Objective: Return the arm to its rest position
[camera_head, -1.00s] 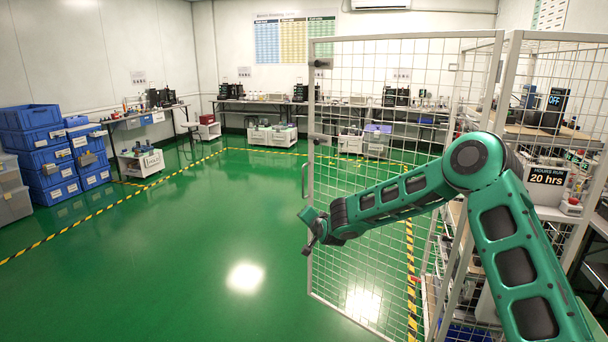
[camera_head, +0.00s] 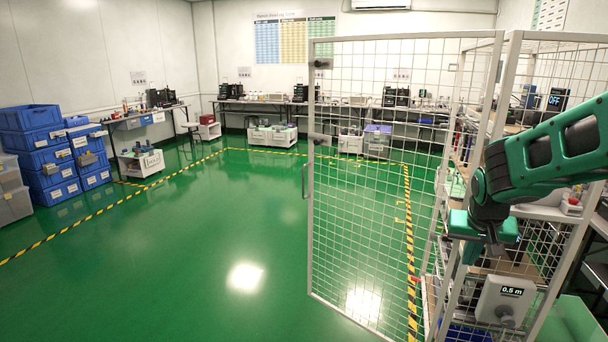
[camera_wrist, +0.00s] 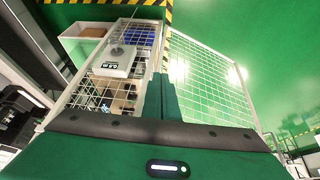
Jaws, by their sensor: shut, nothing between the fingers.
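My gripper (camera_head: 471,250) hangs at the right of the head view, pointing down in front of the mesh cage, with my green arm reaching in from the right edge. In the wrist view its two green fingers (camera_wrist: 161,90) are together and hold nothing. The white mesh door (camera_head: 375,190) stands open to the left of my gripper. A grey box with a "0.5 m" display (camera_head: 503,299) is on the cage below my gripper, and it also shows in the wrist view (camera_wrist: 113,62).
The cage frame (camera_head: 490,100) stands close to my arm, with shelves of equipment behind it. Blue crates (camera_head: 45,150) are stacked at the far left. Benches with testers (camera_head: 290,103) line the back wall. The green floor (camera_head: 200,240) left of the door is clear.

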